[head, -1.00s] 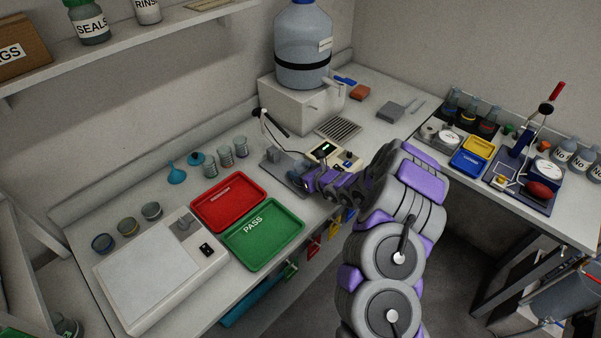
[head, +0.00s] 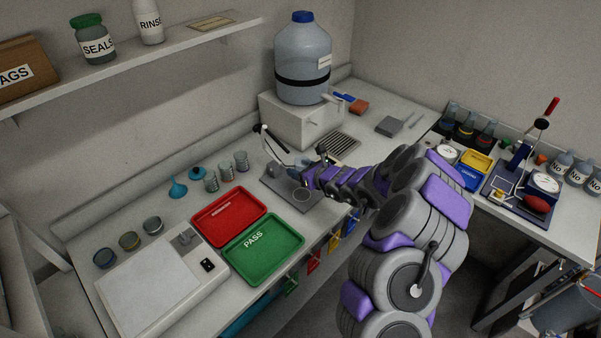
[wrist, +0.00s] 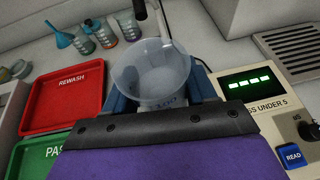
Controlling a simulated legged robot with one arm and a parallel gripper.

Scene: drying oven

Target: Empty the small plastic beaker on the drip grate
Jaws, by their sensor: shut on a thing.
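A small clear plastic beaker (wrist: 150,75) is between the blue fingers of my gripper (wrist: 160,92) in the wrist view. My gripper is shut on it. Its open mouth faces the wrist camera and dark lettering shows low on its wall; I cannot tell whether it holds liquid. In the head view my gripper (head: 302,172) is over the counter, to the left of and nearer than the drip grate (head: 337,146). The slotted grate also shows at the right of the wrist view (wrist: 290,48). The beaker is hard to make out in the head view.
A big water jug (head: 302,65) stands on a white block behind the grate. A meter (wrist: 252,88) with a lit display is right of my gripper. Red (head: 204,233) and green (head: 238,260) trays, and several small beakers (head: 225,170), are to the left.

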